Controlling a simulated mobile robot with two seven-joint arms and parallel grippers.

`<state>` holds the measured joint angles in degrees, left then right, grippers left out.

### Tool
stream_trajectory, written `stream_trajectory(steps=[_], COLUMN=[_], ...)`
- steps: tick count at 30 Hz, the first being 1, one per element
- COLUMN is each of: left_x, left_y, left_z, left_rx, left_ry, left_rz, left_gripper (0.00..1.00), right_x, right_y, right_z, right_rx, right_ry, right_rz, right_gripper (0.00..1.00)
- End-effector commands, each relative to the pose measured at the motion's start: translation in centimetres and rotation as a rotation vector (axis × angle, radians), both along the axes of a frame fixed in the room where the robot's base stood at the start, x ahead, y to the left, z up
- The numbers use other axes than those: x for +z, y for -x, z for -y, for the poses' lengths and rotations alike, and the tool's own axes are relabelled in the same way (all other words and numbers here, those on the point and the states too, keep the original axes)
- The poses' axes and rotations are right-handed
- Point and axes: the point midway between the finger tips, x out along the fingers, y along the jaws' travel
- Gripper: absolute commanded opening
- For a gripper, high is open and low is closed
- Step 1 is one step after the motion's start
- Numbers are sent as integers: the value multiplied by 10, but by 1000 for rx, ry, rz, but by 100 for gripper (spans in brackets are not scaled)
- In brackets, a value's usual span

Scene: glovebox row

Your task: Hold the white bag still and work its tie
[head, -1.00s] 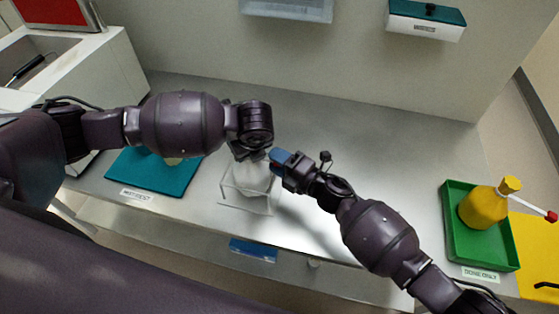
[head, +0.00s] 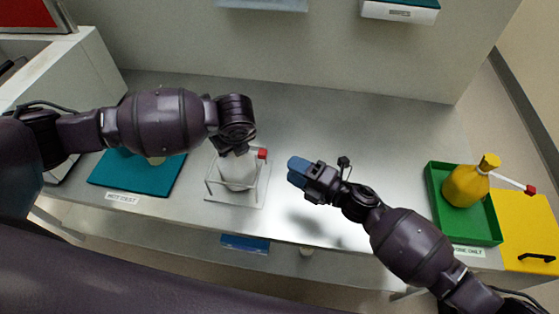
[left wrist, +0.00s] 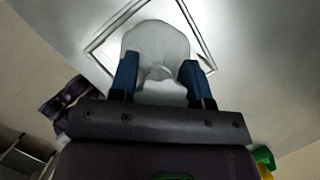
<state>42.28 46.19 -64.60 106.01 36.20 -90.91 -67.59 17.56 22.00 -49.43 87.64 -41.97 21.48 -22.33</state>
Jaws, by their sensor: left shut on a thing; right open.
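The white bag (head: 238,176) stands inside a clear square frame (head: 238,201) on the steel bench. My left gripper comes down on the bag's top from above; its fingertips are hidden in the head view. In the left wrist view its two blue fingers (left wrist: 158,78) lie either side of the gathered part of the bag (left wrist: 155,42). A small red piece (head: 262,153), perhaps the end of the tie, shows at the bag's upper right. The rest of the tie is hidden. My right gripper (head: 294,171) is open and empty, to the right of the bag and apart from it.
A teal mat (head: 125,178) with a label lies to the left. A green tray (head: 484,232) holding a yellow bottle (head: 464,187) is at the right, beside a yellow panel (head: 530,230). The bench behind the bag is clear.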

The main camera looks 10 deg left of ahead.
Motion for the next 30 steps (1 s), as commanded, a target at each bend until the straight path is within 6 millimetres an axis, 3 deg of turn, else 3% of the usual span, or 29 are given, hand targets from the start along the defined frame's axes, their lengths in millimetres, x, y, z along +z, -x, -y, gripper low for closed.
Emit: stream_trajectory(steps=[6, 19, 20, 21, 25, 30], left_x=[-7, -7, -7, -7, -5, -3], left_y=[5, 5, 5, 5, 4, 2], left_z=[-1, -1, -1, -1, -1, 0], left_rx=[0, 0, 0, 0, 0, 0], left_ry=[-2, -2, -2, -3, -2, -1], left_rz=[-15, -15, -15, -14, -11, -7], left_gripper=[9, 9, 45, 51, 71, 73], right_x=[-1, -1, -1, -1, -1, 0], right_y=[7, 8, 8, 8, 8, 8], right_z=[19, 21, 21, 21, 21, 21], right_rx=[1, 1, 1, 1, 1, 1], right_ry=[-1, -1, -1, -1, -1, -1], right_rz=[0, 0, 0, 0, 0, 0], right_gripper=[45, 45, 45, 45, 45, 45])
